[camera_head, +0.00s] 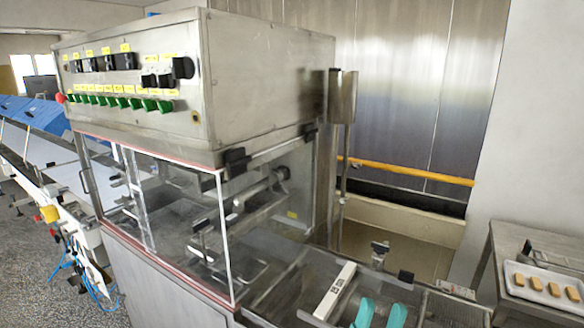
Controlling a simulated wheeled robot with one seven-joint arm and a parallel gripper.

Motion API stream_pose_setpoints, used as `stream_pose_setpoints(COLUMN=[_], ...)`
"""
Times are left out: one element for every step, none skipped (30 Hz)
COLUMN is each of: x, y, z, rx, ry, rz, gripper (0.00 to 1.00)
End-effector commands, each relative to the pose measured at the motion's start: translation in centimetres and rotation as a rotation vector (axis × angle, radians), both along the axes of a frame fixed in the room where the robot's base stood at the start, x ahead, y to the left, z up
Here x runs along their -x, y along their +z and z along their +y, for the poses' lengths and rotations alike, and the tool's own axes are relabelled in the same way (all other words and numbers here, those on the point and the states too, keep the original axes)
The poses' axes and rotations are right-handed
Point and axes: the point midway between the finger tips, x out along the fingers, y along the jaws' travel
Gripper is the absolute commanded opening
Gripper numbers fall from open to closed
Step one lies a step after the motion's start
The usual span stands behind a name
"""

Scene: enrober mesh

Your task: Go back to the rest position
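Two teal fingertips of my gripper (381,314) show at the bottom edge, right of the middle. They stand apart, and I see nothing held between them. The rest of the gripper and the arm are cut off below the frame. The fingertips appear over or in front of the open metal bed of the enrober machine (265,75). I cannot tell how high above it they are.
A white bar (335,291) with dark marks is just left of the fingertips. The mesh (455,308) lies to their right. A clear guard (180,215) encloses the machine's front. At right, a steel table (545,240) bears a white tray (515,268) of several brown bars.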

Motion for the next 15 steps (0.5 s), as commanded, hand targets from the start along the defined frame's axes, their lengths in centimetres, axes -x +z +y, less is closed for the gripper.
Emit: stream_pose_setpoints(x=[-0.1, -0.2, -0.2, -0.3, -0.2, -0.2, -0.2, -0.1, 0.1, 0.2, 0.4, 0.7, 1.0, 1.2, 1.6], y=[-1.5, -2.3, -3.5, -4.4, -5.2, -6.5, -7.4, -8.4, -9.6, -10.6, -11.6, -12.9, -13.8, -14.9, -16.2], z=[0.5, 0.9, 1.3, 1.6, 1.9, 2.3, 2.6, 2.8, 3.2, 3.5, 3.6, 4.0, 4.2, 4.4, 4.7], rx=[0.029, 0.045, 0.065, 0.08, 0.094, 0.112, 0.125, 0.137, 0.152, 0.163, 0.172, 0.186, 0.195, 0.203, 0.214], ry=[0.002, 0.007, 0.012, 0.014, 0.018, 0.021, 0.024, 0.027, 0.032, 0.035, 0.038, 0.043, 0.045, 0.048, 0.053], rz=[0.054, 0.083, 0.123, 0.154, 0.183, 0.224, 0.256, 0.286, 0.327, 0.359, 0.39, 0.431, 0.462, 0.494, 0.538], gripper=[0.28, 0.28, 0.28, 0.28, 0.28, 0.28, 0.28, 0.28, 0.28, 0.28, 0.28, 0.28, 0.28, 0.28, 0.28])
